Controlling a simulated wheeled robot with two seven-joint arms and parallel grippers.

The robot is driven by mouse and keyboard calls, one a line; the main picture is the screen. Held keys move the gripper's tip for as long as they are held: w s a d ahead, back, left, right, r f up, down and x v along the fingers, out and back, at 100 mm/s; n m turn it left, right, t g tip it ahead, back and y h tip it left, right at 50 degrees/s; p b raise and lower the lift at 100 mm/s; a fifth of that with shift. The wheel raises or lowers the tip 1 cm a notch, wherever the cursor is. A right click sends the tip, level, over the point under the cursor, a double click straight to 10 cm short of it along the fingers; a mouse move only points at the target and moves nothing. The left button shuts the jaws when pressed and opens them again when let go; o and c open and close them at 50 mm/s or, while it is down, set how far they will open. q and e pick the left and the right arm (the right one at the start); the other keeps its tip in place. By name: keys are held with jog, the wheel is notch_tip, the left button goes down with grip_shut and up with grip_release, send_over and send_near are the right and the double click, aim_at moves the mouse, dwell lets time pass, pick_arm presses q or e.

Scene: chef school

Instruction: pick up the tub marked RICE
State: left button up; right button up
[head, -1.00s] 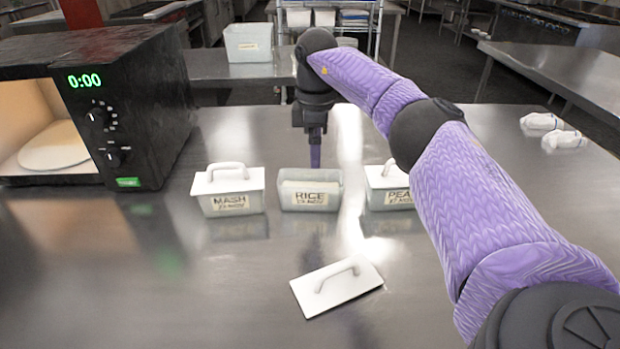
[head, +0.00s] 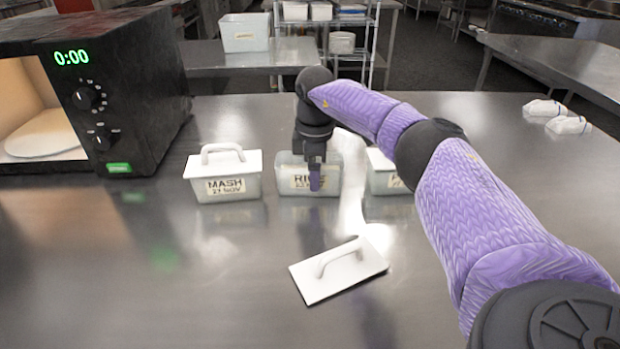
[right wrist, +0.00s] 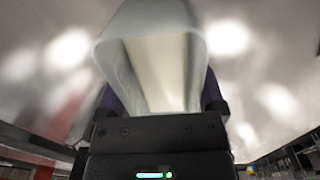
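The tub marked RICE (head: 329,179) stands without a lid on the steel table, between two lidded tubs. In the right wrist view the open tub (right wrist: 108,52), with pale contents, lies between the two spread fingers (right wrist: 162,95). I see no clear grip on it, and the fingertips are partly hidden by the tub. My left gripper is not in view.
The lidded MASH tub (head: 226,187) stands left, and another lidded tub (head: 383,180) right, partly behind my arm. A loose white lid (head: 338,270) lies in front. A black microwave (head: 140,90) stands far left, its lit interior showing. The front left table is clear.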

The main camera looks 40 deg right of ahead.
jog(key=c, duration=0.5)
